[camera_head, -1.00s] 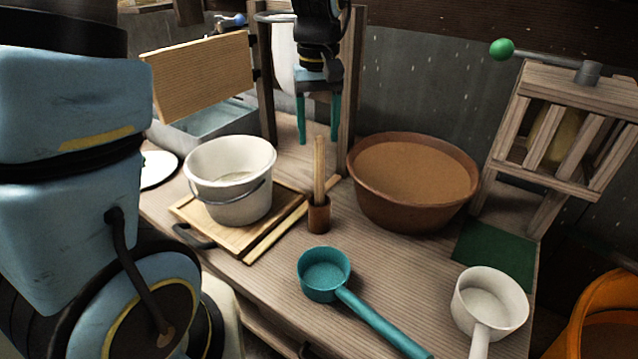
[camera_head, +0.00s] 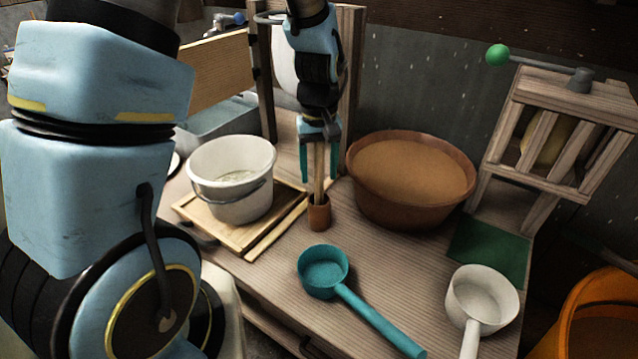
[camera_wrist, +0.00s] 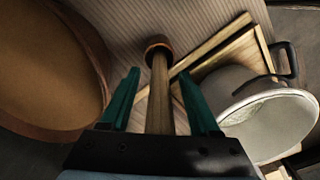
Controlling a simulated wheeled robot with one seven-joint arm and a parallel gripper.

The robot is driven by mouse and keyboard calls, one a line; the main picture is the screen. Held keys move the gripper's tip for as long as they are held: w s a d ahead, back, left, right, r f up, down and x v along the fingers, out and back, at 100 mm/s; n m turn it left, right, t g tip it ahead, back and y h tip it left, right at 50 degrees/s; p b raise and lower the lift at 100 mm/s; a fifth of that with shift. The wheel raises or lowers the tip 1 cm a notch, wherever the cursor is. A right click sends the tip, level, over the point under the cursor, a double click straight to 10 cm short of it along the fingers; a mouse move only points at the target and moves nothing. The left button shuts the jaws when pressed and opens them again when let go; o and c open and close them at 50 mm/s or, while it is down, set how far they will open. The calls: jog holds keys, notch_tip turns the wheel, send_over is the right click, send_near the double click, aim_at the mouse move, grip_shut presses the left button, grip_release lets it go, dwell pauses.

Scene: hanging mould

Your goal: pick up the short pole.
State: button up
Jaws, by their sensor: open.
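The short pole (camera_head: 319,185) is a light wooden stick standing upright in a small brown cup-like base (camera_head: 319,213) on the table. My gripper (camera_head: 319,177) points down over it, with its teal fingers apart on either side of the pole's upper part. In the wrist view, the pole (camera_wrist: 160,95) runs between the two open fingers, and the brown base (camera_wrist: 158,44) lies beyond the fingertips. A gap shows between the pole and each finger. The pole's top end is hidden by my gripper.
A large brown basin (camera_head: 410,207) stands close on the right. A white bucket (camera_head: 230,185) on a wooden board (camera_head: 190,208) is on the left. A teal ladle (camera_head: 375,325) and white ladle (camera_head: 482,300) lie in front. A wooden frame post (camera_head: 351,80) rises behind.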

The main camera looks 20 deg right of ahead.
jog(key=shift+c, duration=0.4)
grip_shut()
jog(key=shift+r, duration=0.1)
